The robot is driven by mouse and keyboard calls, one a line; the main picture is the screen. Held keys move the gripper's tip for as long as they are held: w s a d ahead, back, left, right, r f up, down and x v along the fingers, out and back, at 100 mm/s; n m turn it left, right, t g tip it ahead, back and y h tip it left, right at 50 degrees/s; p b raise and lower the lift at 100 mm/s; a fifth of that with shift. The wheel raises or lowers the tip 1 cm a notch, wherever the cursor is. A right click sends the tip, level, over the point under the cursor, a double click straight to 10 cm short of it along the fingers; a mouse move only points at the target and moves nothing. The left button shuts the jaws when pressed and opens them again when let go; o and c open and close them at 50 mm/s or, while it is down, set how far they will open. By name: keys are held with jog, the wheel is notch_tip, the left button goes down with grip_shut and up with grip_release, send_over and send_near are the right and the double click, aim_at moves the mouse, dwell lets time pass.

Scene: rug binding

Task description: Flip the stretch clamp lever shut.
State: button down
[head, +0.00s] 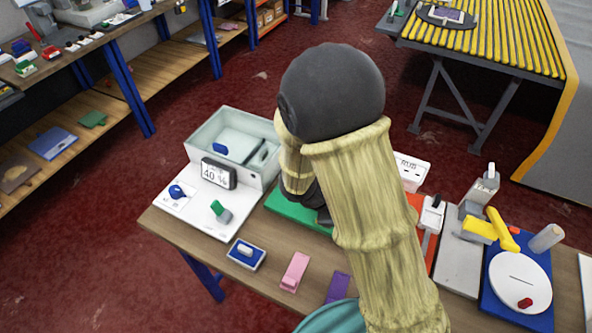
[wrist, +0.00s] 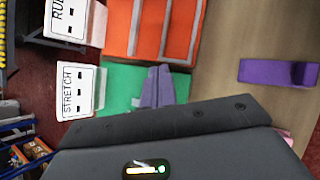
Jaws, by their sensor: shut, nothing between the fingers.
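The green board (head: 290,207) lies on the bench, largely hidden behind my arm in the head view. It also shows in the wrist view (wrist: 120,84), beside a white box labelled STRETCH (wrist: 77,92). My gripper (wrist: 160,72) shows in the wrist view as two grey-purple fingers closed together over the green board. In the head view its dark end (head: 323,215) is partly visible beside my sleeved arm, low over the green board. I cannot make out the stretch clamp lever; my gripper and arm cover that area. Whether the fingers touch anything is unclear.
An orange board (head: 416,205) with grey strips lies right of the green one. A grey plate and a blue base with a white disc (head: 520,280) stand farther right. Purple (head: 338,287) and pink (head: 295,270) blocks lie in front. A pale bin (head: 204,130) stands back left.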

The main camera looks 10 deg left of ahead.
jog(key=w+a+f+n+t, duration=0.1)
jog(key=a+n+t, duration=0.1)
jog(key=a, duration=0.1)
jog(key=w+a+f+n+t, duration=0.1)
jog(key=w+a+n, duration=0.1)
jog(key=a+n, duration=0.1)
jog(key=w+a+n+t, duration=0.1)
jog(key=a+n+t, duration=0.1)
jog(key=a+n, duration=0.1)
jog(key=shift+w+f+t+h, duration=0.2)
jog(key=shift+f+t+h, duration=0.1)
jog(key=shift+f, duration=0.1)
jog(key=a+n+t+y, duration=0.1)
jog(key=a+n, duration=0.1)
jog(key=a, duration=0.1)
jog(key=a+f+n+t+y, duration=0.1)
jog(key=a+n+t, duration=0.1)
jog(key=a, duration=0.2)
jog(key=a+f+n+t+y, duration=0.1)
jog(key=a+n, duration=0.2)
jog(key=shift+w+a+f+t, duration=0.1)
jog(key=shift+w+a+t, duration=0.25)
jog(key=shift+w+t, duration=0.05)
